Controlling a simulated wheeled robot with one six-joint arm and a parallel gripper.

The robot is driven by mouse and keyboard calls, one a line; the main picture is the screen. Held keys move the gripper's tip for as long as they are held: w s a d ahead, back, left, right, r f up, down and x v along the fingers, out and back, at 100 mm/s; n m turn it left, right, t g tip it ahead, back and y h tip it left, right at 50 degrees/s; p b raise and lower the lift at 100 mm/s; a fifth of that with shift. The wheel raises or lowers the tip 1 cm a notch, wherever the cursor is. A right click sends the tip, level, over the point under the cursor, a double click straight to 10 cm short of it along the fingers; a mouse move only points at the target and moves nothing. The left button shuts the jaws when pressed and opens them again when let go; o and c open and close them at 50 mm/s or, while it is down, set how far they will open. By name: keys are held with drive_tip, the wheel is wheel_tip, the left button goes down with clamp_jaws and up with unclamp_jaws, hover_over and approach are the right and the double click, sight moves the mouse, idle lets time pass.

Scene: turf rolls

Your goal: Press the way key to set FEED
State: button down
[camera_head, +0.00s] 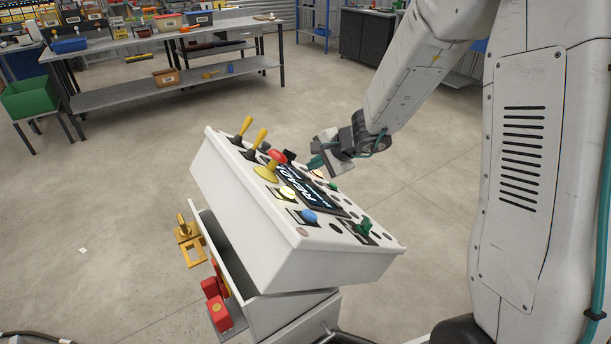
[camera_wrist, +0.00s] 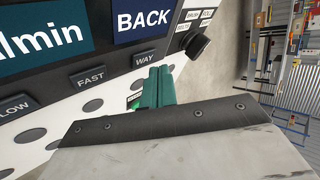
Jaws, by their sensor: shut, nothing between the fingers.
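The WAY key (camera_wrist: 145,58) is a dark key on the control panel (camera_wrist: 60,130), under a small blue display that reads BACK (camera_wrist: 143,20). My gripper (camera_wrist: 152,86) is shut and empty, its green fingertips just below the WAY key in the wrist view. I cannot tell whether they touch the panel. In the head view my gripper (camera_head: 316,163) is over the far side of the tilted console (camera_head: 240,205), and hides part of the panel there.
The FAST key (camera_wrist: 91,75) and a SLOW key (camera_wrist: 15,107) sit left of the WAY key. A black knob (camera_wrist: 198,45) is to its right. The console also bears a red mushroom button (camera_head: 276,156), yellow levers (camera_head: 257,138) and a READY screen (camera_head: 308,190). Open floor surrounds it.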

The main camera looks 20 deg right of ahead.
drive_tip(key=shift+a+f, duration=0.1)
idle(0.7)
drive_tip(key=shift+s+a+f, duration=0.1)
drive_tip(key=shift+a+f, duration=0.05)
drive_tip(key=shift+f, duration=0.05)
drive_tip(key=shift+a+f, duration=0.25)
drive_tip(key=shift+f, duration=0.05)
idle(0.7)
idle(0.3)
drive_tip(key=shift+d+r, duration=0.5)
drive_tip(key=shift+r, duration=0.1)
drive_tip(key=d+r, duration=0.1)
drive_tip(key=r, duration=0.1)
drive_tip(key=w+d+r, duration=0.1)
drive_tip(key=d+r, duration=0.1)
drive_tip(key=shift+w, duration=0.1)
idle(0.3)
idle(0.6)
